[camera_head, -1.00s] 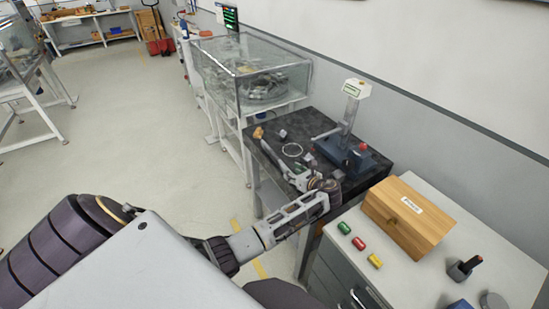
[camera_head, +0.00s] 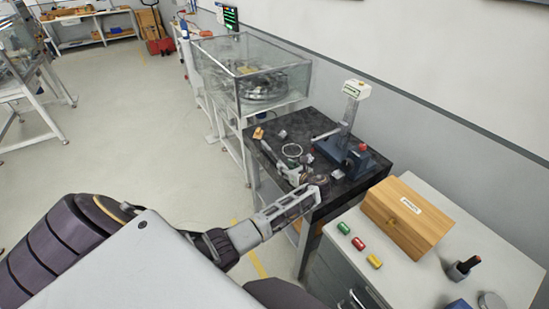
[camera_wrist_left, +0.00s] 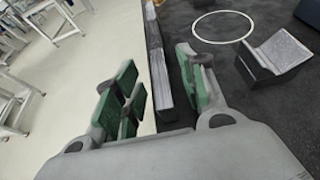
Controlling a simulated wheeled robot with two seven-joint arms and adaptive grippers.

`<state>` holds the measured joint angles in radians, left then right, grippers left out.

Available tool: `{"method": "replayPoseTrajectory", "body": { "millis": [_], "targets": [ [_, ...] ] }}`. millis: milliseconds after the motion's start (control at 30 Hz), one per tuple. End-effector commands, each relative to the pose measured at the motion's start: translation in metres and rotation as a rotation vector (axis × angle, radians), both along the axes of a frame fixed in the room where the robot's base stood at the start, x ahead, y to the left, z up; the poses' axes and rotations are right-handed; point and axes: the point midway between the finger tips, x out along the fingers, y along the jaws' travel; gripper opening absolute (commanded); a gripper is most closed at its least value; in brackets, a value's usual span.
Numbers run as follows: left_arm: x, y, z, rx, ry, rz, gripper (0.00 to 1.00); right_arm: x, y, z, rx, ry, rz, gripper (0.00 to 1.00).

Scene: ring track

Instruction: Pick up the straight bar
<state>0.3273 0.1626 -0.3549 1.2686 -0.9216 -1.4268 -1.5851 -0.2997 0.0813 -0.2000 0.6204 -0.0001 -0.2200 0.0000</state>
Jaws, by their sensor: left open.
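The straight bar (camera_wrist_left: 157,58) is a long grey bar along the edge of the dark table. In the left wrist view it runs away from me between the two fingers. My left gripper (camera_wrist_left: 160,90) is open, with green pads, one finger on each side of the bar. I cannot tell whether a pad touches it. My right gripper is not in view.
A thin ring (camera_head: 291,149) lies beyond the gripper. A grey angled block (camera_wrist_left: 283,50) is right of the fingers. A blue stand (camera_head: 345,148) with a column is behind. A wooden box (camera_head: 402,222) stands on the neighbouring cabinet. Open floor lies left.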

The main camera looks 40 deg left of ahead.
Motion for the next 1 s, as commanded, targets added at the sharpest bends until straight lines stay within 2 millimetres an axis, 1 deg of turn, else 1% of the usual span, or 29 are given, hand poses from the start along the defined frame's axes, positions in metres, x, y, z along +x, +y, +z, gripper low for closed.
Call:
{"method": "replayPoseTrajectory", "body": {
  "millis": [33, 200, 733, 1000],
  "targets": [
    [0.002, 0.005, -0.002, 0.001, 0.002, 0.001, 0.41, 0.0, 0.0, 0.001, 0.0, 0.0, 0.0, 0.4],
    [0.006, 0.015, -0.007, 0.001, 0.001, 0.001, 0.41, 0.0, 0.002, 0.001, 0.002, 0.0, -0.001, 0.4],
    [0.007, 0.017, -0.008, 0.0, 0.001, 0.0, 0.41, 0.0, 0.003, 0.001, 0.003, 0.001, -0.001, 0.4],
    [0.007, 0.016, -0.008, 0.0, 0.001, 0.0, 0.06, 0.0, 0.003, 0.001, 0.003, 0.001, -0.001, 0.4]
  ]
}}
